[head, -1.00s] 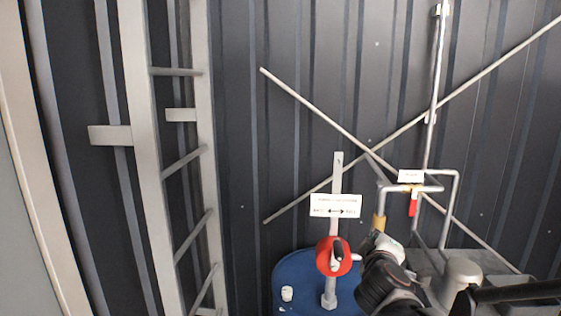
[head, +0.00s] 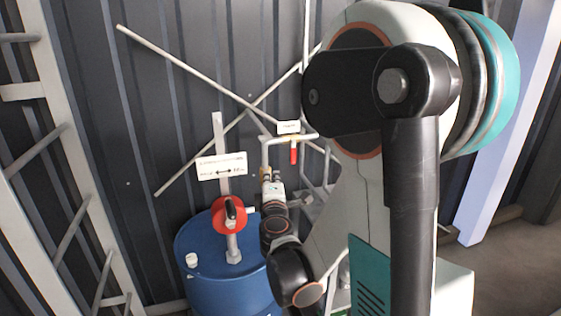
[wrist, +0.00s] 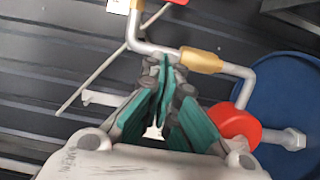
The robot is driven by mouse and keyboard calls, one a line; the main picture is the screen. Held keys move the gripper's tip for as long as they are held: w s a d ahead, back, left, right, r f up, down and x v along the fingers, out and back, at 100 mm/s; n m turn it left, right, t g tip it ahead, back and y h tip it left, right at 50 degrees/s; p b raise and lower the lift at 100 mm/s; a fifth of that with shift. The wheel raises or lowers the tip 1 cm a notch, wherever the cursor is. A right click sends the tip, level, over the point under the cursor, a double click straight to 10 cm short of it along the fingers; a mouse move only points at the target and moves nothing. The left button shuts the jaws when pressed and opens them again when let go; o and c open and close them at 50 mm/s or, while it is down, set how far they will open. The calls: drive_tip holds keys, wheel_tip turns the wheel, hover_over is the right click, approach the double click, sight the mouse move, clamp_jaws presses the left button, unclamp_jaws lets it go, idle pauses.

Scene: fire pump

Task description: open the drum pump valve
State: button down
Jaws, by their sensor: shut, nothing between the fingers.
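The blue drum (head: 205,275) stands by the wall with a red round pump (head: 230,215) on a grey stem. A grey pipe with a yellow section runs up beside the drum to a valve with a red lever (head: 294,155), which hangs down. In the wrist view the yellow section (wrist: 200,60) is just right of my fingertips, and the red pump (wrist: 235,124) is lower right. My gripper (wrist: 166,66) is shut and empty; whether it touches the pipe I cannot tell.
A ladder (head: 80,170) is at left. Diagonal rods (head: 190,66) cross the dark ribbed wall. My arm covers much of the right side of the head view.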

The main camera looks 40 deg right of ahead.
sight(293, 152)
drive_tip(key=w+d, duration=0.7)
drive_tip(key=d, duration=0.2)
drive_tip(key=shift+w, duration=0.15)
drive_tip(key=shift+f+n+b, duration=0.15)
drive_tip(key=shift+n+b, duration=0.15)
drive_tip(key=shift+b, duration=0.25)
